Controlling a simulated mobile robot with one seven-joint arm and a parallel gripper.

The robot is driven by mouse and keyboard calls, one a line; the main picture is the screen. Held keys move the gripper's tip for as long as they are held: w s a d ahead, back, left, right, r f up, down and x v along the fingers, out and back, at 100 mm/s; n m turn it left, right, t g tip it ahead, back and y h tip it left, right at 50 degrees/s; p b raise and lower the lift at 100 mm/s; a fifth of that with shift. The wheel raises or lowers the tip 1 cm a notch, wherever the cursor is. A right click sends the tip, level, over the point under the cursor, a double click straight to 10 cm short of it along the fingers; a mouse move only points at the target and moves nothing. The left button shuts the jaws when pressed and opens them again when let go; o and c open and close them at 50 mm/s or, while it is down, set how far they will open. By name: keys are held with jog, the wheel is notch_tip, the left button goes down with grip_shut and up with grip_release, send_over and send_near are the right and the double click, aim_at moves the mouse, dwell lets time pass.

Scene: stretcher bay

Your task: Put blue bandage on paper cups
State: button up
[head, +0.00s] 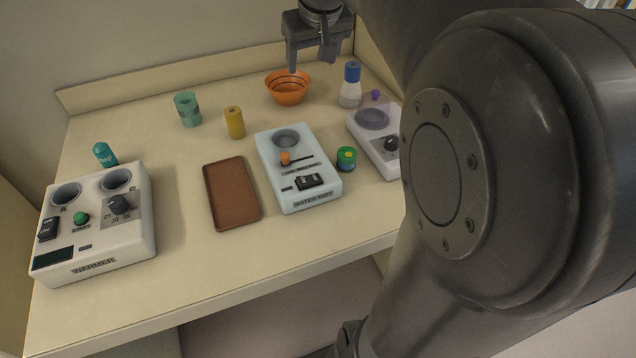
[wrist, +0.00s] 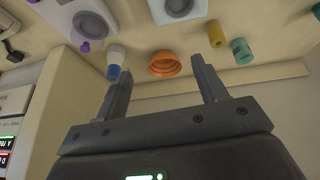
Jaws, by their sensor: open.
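A blue cylinder, which looks like the blue bandage (head: 352,71), stands upright on top of a white ribbed tapered stack, which looks like the paper cups (head: 349,96), at the back right of the counter. In the wrist view the blue bandage (wrist: 113,73) and the white cups (wrist: 117,54) show left of centre, near the left finger. My gripper (head: 308,62) is open and empty, raised above the back of the counter, to the left of the stack and apart from it. Both fingers show in the wrist view (wrist: 161,75) with nothing between them.
An orange bowl (head: 288,92) stands below my gripper. A grey device with a purple knob (head: 376,95) is close in front of the cups. A water bath (head: 300,190), brown tray (head: 231,193), yellow roll (head: 234,123), teal cup (head: 187,108) and warmer (head: 100,230) stand further left or forward.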

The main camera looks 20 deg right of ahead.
jog(key=s+a+f, duration=0.2)
jog(key=s+f, duration=0.1)
jog(key=s, duration=0.4)
jog(key=s+a+f, duration=0.3)
jog(key=s+f, duration=0.1)
jog(key=s, duration=0.4)
jog(key=s+a+f, duration=0.3)
jog(key=s, duration=0.4)
jog(key=shift+s+f+t+y, duration=0.15)
jog(key=shift+s+t+y, duration=0.15)
jog(key=shift+s, duration=0.05)
